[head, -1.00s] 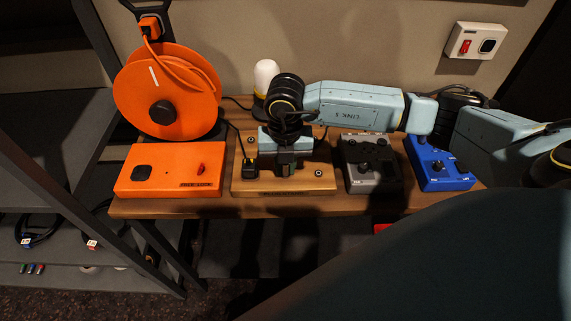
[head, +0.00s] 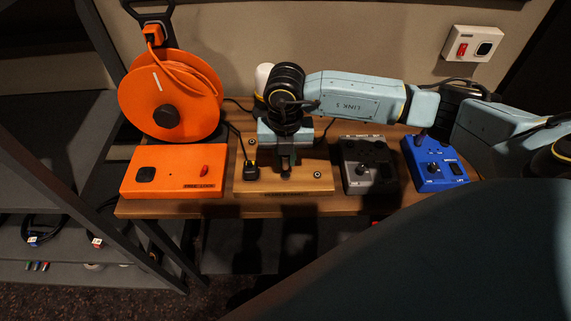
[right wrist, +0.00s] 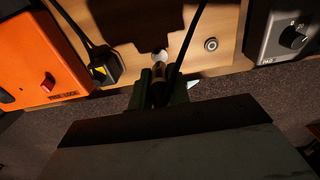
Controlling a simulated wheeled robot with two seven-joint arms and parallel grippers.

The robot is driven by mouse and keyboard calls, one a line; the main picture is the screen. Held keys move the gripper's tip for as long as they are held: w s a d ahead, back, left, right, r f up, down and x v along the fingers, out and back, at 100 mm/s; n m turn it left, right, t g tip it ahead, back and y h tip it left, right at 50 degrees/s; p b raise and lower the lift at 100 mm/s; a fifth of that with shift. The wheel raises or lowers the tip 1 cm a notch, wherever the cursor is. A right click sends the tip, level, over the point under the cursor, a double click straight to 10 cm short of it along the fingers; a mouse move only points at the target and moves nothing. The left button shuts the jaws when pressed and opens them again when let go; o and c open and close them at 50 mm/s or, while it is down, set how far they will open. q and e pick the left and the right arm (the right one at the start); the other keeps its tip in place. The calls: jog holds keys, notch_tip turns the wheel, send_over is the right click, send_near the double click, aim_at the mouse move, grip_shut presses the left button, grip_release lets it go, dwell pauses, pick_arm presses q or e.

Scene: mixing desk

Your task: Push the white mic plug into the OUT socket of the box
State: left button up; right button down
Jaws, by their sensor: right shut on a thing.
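My right gripper (head: 287,163) is over the wooden block (head: 240,186), pointing down. In the right wrist view its fingers (right wrist: 163,88) are shut on a dark plug (right wrist: 160,92), with a black cable running up from it. Its colour mark is not clear; a small white piece (right wrist: 194,84) shows beside the fingers. A pale round piece (right wrist: 160,56) lies just beyond the fingertips on the block. I cannot read an OUT label on the grey box (head: 370,165) or the blue box (head: 436,165). My left gripper is not in view.
A black plug with a yellow band (head: 250,170) stands in the block, left of the gripper. A bare round socket (head: 317,174) is to the right. An orange box (head: 172,172) and cable reel (head: 165,90) stand left. A white lamp (head: 263,78) is behind my arm.

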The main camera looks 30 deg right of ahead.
jog(key=shift+r+p, duration=0.7)
jog(key=shift+r, duration=0.4)
